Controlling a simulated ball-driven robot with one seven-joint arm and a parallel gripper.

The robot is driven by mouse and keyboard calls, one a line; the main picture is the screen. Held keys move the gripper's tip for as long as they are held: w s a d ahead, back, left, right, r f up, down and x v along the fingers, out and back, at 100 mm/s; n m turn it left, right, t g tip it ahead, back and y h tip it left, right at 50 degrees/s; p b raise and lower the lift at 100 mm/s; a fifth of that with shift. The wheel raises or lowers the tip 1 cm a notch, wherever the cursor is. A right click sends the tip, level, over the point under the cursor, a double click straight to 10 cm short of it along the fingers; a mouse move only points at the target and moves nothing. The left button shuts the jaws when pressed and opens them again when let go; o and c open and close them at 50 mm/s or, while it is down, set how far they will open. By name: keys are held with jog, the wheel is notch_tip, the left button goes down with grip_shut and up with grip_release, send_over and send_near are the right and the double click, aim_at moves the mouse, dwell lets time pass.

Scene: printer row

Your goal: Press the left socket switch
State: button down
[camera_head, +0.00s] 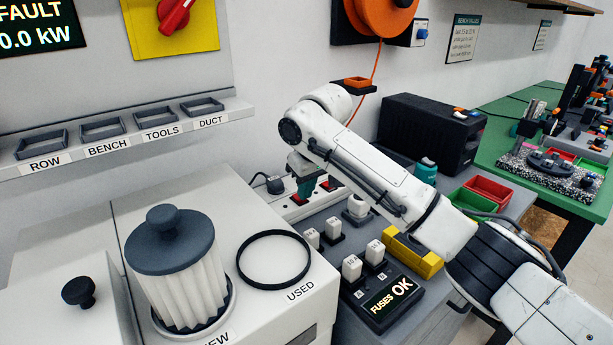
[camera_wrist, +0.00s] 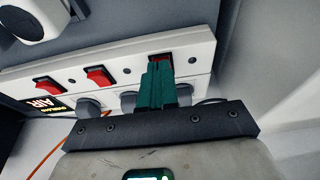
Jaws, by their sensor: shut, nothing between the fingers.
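A white socket strip (camera_head: 290,211) lies on the bench by the wall, and it also shows in the wrist view (camera_wrist: 125,62). It has several red rocker switches. The left switch (camera_head: 299,199) lies just below my gripper (camera_head: 303,190) in the head view. In the wrist view my gripper (camera_wrist: 158,68) is shut and empty, its green fingertips over the rightmost switch (camera_wrist: 159,56), mostly hiding it. I cannot tell whether they touch. The other two switches, the middle one (camera_wrist: 99,76) and the leftmost one (camera_wrist: 48,85), are uncovered in the wrist view.
Dark plugs (camera_wrist: 88,106) sit in the strip beside the switches. White fuses (camera_head: 351,267) and a fuse block (camera_head: 389,301) stand in front. A white cabinet with a pleated filter (camera_head: 177,285) stands left.

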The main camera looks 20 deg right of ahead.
jog(key=shift+f, duration=0.15)
jog(key=shift+f+t, duration=0.3)
jog(key=shift+t, duration=0.1)
dwell(0.4)
jog(key=shift+w+a+r+p, duration=0.2)
jog(key=shift+w+r+p, duration=0.2)
jog(key=shift+w+p, duration=0.3)
jog(key=shift+s, duration=0.1)
